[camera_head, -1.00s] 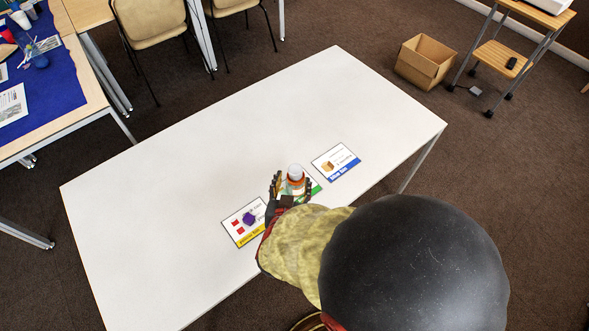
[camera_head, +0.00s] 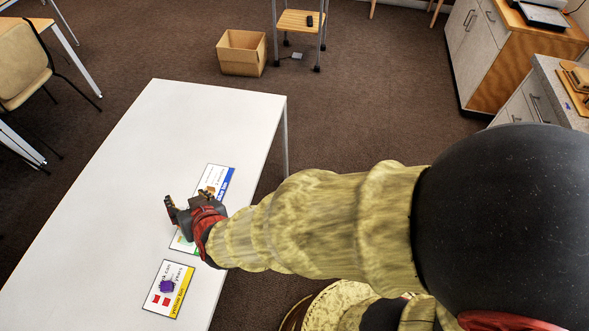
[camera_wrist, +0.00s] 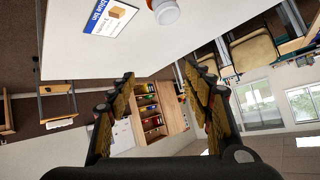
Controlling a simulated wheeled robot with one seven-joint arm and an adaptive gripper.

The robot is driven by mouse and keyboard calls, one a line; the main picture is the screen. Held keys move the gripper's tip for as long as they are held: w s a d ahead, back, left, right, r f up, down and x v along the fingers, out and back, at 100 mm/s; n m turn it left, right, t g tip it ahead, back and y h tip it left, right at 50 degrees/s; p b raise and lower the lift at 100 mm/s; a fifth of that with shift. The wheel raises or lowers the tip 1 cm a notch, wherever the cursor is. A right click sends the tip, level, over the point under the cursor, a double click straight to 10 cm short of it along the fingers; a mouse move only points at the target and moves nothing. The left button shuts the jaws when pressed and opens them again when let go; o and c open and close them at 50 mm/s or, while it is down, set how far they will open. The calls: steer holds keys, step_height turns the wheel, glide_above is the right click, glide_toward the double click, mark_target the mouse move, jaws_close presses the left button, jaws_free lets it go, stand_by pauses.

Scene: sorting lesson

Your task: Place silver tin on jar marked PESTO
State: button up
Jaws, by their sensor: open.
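My gripper (camera_head: 190,208) is over the near side of the white table, above the middle card. Its fingers are apart and nothing is between them in the wrist view (camera_wrist: 160,85). A small white-capped container (camera_wrist: 166,12) stands on the table at the top edge of the wrist view, beyond the fingertips and cut off by the frame. I cannot make it out in the head view, where my gripper covers much of that spot. No silver tin and no PESTO lettering can be made out.
The white table (camera_head: 120,180) carries a blue-edged card (camera_head: 226,178), a green-edged card (camera_head: 180,244) and a yellow-edged card (camera_head: 181,304) with a purple object (camera_head: 166,286). The table's far part is bare. A cardboard box (camera_head: 242,54) stands on the floor beyond.

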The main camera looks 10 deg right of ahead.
steer(key=w+d+r+g, duration=0.1)
steer(key=w+d+r, duration=0.2)
steer(key=d+r, duration=0.6)
steer(key=s+d+r+m+g+h, duration=0.1)
steer(key=s+d, duration=0.3)
steer(key=d, duration=0.5)
steer(key=s+d+r+m+g+h, duration=0.1)
steer(key=s+d, duration=0.4)
steer(key=d, duration=0.5)
steer(key=s+d+r+m+h, duration=0.1)
steer(key=s+d+r+h, duration=0.2)
steer(key=d, duration=0.7)
steer(key=shift+s+d+r+g+h, duration=0.2)
steer(key=shift+s+r+g+h, duration=0.15)
steer(key=shift+s, duration=0.3)
